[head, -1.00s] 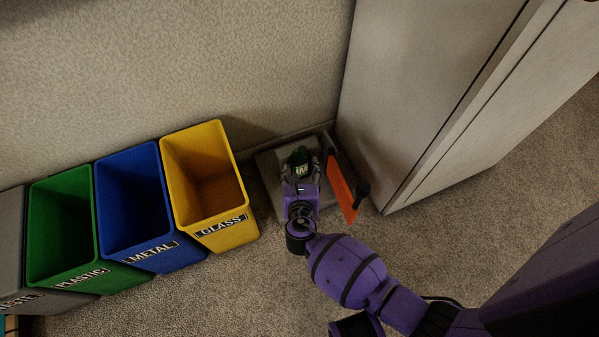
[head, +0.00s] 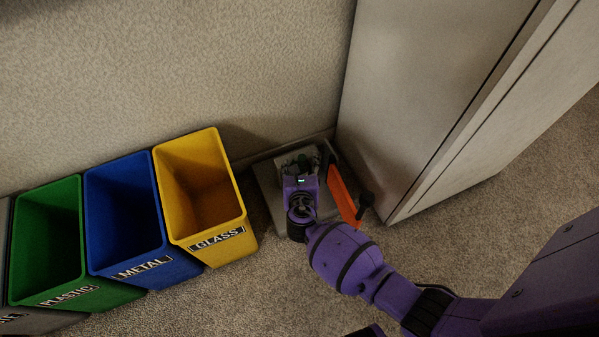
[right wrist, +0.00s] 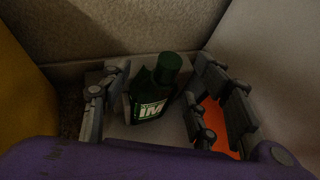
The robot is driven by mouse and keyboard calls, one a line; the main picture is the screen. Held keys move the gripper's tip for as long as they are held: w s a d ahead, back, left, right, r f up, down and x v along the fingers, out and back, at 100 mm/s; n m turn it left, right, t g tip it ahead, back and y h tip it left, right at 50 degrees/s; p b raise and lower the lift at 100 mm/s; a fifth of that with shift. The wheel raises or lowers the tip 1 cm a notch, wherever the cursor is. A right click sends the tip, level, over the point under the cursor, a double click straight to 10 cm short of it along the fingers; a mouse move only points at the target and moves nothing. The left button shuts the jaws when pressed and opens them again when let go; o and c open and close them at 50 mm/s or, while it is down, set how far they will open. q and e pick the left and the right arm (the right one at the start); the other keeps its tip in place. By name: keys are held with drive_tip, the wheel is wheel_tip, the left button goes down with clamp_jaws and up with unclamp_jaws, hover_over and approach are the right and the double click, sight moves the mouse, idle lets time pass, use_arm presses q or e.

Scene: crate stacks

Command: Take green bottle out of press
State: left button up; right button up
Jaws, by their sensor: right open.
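The green bottle (right wrist: 152,97) has a dark green cap and a white label, and it stands slightly tilted in the press in the right wrist view. The press (head: 266,186) is a grey device with an orange lever (head: 341,195) on its right side, on the floor by the wall. In the head view my right gripper (head: 303,167) covers most of the bottle, and little green shows. My left gripper is in neither view.
A yellow GLASS bin (head: 217,244) stands left of the press, then a blue METAL bin (head: 146,268) and a green PLASTIC bin (head: 70,290). A tall grey cabinet (head: 420,100) is close on the right. Open carpet lies in front.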

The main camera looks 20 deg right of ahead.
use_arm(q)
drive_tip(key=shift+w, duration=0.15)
use_arm(e)
drive_tip(key=shift+w, duration=0.1)
drive_tip(key=shift+c, duration=0.5)
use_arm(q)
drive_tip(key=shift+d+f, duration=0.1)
use_arm(e)
drive_tip(key=c, duration=1.1)
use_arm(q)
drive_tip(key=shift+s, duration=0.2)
use_arm(e)
drive_tip(key=shift+d, duration=0.1)
